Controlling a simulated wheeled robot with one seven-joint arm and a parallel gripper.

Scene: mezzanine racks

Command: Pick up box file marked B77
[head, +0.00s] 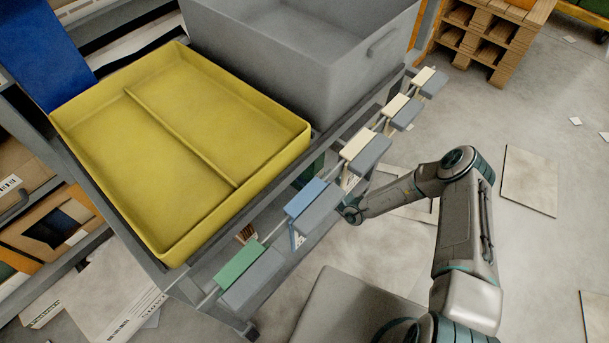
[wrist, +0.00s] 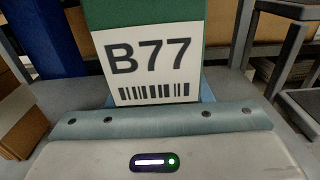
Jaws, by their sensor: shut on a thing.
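The box file marked B77 (wrist: 195,12) is green, with a white label carrying "B77" and a barcode. It stands upright and close in the middle of the wrist view. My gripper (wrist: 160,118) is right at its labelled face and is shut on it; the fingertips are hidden. In the head view my arm reaches left to the side of the grey cart, and the gripper's end is hidden behind the hanging tags. A dark green patch (head: 311,174) shows there below the cart's top; I cannot tell for sure that it is the file.
A yellow divided tray (head: 190,130) and a grey bin (head: 300,85) stand on the cart's top. Several coloured tags (head: 318,205) line its edge near my arm. A wooden pallet stack (head: 490,35) stands at the back. Flat boards lie on the otherwise open floor at right.

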